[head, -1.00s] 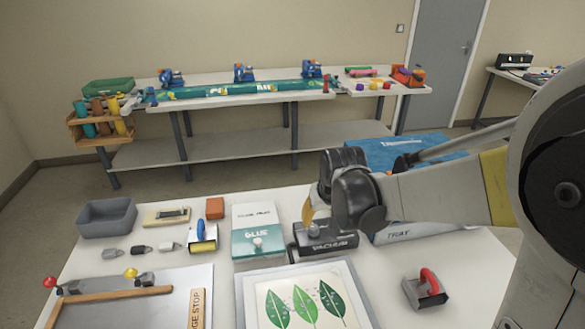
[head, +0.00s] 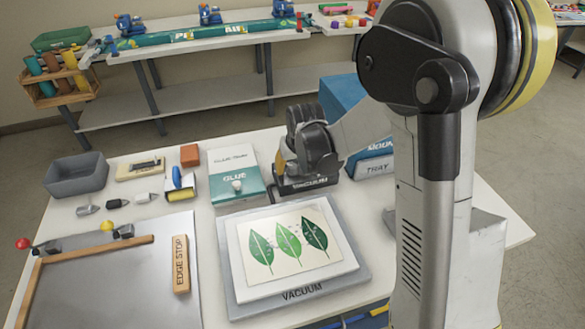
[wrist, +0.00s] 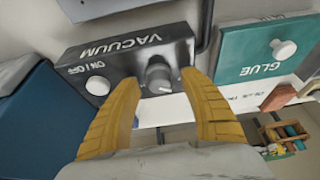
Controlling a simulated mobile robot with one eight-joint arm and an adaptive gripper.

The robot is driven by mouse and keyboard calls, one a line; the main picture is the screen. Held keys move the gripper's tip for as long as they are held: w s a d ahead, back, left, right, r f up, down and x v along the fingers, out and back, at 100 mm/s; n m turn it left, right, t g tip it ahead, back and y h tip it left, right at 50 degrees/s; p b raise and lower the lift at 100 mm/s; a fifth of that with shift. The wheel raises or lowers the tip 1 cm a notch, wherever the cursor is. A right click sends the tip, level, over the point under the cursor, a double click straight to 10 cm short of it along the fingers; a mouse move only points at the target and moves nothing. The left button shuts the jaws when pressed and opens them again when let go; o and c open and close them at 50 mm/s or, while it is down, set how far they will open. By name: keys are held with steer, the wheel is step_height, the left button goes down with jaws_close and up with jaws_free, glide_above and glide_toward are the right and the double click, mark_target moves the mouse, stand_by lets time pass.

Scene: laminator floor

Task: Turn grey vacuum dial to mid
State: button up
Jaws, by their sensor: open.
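The black vacuum box (wrist: 120,60) carries a grey dial (wrist: 160,72) and a white ON/OFF button (wrist: 97,86). A pale mark shows on the dial; its exact setting is too small to read. In the wrist view my gripper (wrist: 161,80) is open, with one yellow finger on each side of the dial and a visible gap to each. I cannot tell whether the tips reach down level with the dial. In the head view the vacuum box (head: 308,184) stands behind the vacuum plate; my gripper hides its top and the dial.
The teal glue box (wrist: 250,62) stands beside the vacuum box. The blue box and tray (head: 372,168) stand on its other side. In front lies the vacuum plate (head: 235,285) with a leaf print (head: 290,243). Left are an edge stop (head: 181,265) and small tools.

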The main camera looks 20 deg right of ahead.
jaws_close()
steer(key=shift+m, duration=0.3)
steer(key=m+h, duration=0.1)
steer(key=m, duration=0.2)
steer(key=m+h, duration=0.1)
steer(key=m, duration=0.1)
steer(key=shift+m+g+b, duration=0.3)
steer(key=shift+m, duration=0.1)
steer(key=m+h, duration=0.1)
steer(key=m, duration=0.1)
steer(key=m+g, duration=0.1)
steer(key=m, duration=0.2)
steer(key=shift+g+h, duration=0.3)
steer(key=shift+h, duration=0.1)
steer(key=shift+m, duration=0.3)
